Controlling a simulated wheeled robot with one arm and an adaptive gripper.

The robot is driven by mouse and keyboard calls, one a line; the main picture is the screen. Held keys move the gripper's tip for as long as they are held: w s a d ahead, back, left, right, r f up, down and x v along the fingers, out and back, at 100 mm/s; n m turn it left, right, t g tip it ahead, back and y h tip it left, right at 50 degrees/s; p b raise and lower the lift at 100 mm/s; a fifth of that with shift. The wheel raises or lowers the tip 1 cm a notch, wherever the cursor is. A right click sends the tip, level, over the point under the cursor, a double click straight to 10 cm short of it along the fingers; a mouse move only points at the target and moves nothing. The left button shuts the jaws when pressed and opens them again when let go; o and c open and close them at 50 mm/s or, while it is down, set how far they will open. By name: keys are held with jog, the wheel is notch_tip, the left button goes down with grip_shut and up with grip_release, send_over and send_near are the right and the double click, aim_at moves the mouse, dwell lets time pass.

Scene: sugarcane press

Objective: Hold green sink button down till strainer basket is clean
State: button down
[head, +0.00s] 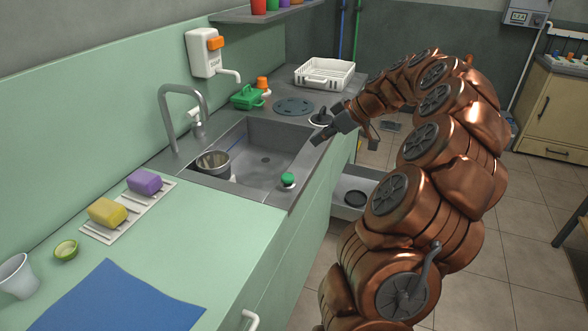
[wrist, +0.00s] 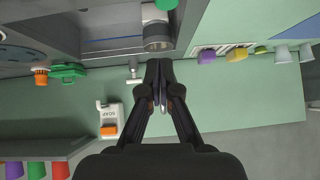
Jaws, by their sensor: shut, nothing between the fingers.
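The green button (head: 288,179) sits on a grey base at the sink's near right corner in the head view. The metal strainer basket (head: 213,163) is at the sink's left side, below the faucet (head: 180,110); its inside looks dark and brownish, too small to tell how clean. The basket also shows side-on in the wrist view (wrist: 157,40). My gripper (head: 315,141) is shut and empty, over the sink's right rim, apart from the button and farther back than it.
The sink basin (head: 264,160) is open in front of my gripper. A soap dispenser (head: 203,53) hangs on the wall. Purple (head: 145,182) and yellow (head: 107,212) sponges lie on a drying rack at the left. A white crate (head: 324,74) stands behind the sink.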

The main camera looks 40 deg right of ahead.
jog(key=shift+a+f, duration=0.1)
jog(key=p, duration=0.2)
send_over(288, 179)
jog(key=w+d, duration=0.1)
jog(key=d, duration=0.2)
jog(key=f, duration=0.7)
jog(key=shift+a, duration=0.2)
jog(key=shift+s+f, duration=0.2)
jog(key=shift+f, duration=1.05)
jog(key=shift+f+p, duration=0.3)
jog(key=shift+f, duration=0.4)
jog(key=shift+f, duration=0.1)
